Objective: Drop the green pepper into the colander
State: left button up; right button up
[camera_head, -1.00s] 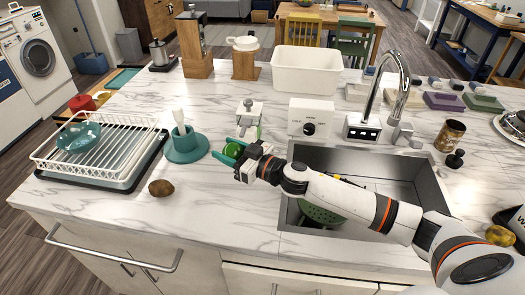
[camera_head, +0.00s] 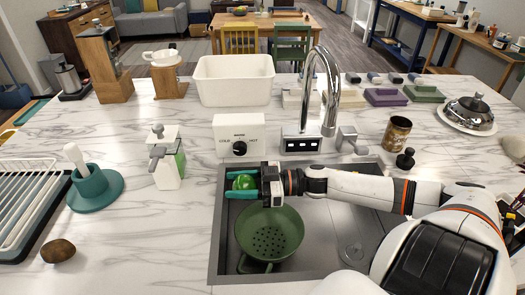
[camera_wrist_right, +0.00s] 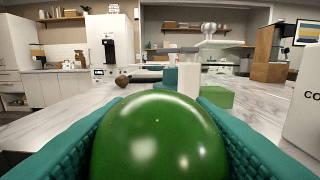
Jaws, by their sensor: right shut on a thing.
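The green pepper (camera_head: 244,183) is held between the teal fingers of my right gripper (camera_head: 243,185), over the far left part of the sink. It fills the lower middle of the right wrist view (camera_wrist_right: 158,138), with a teal finger on each side. The green colander (camera_head: 270,232) sits in the sink, just in front of and slightly right of the pepper in the head view. Its holed inside shows and looks empty. The pepper's height above the colander is hard to tell. My left gripper is not in view.
The grey sink (camera_head: 225,250) surrounds the colander, with a chrome faucet (camera_head: 320,85) behind. A soap dispenser (camera_head: 167,160) and a teal brush holder (camera_head: 95,188) stand to the left. A brown potato (camera_head: 58,251) lies at the front left. A white box (camera_head: 240,120) stands behind the gripper.

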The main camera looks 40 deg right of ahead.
notch_tip(320, 180, down, 5)
jog(key=shift+a+r, duration=0.1)
jog(key=shift+r, duration=0.1)
notch_tip(320, 180, down, 4)
jog(key=shift+r, duration=0.1)
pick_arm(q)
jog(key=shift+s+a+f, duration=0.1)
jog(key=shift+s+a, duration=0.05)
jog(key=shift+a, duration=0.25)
pick_arm(e)
jog(key=shift+f, duration=0.45)
jog(key=shift+f+b, duration=0.3)
jog(key=shift+f, duration=0.05)
jog(key=o, duration=1)
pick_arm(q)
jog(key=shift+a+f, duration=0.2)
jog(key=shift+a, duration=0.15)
pick_arm(e)
jog(key=shift+o, duration=0.2)
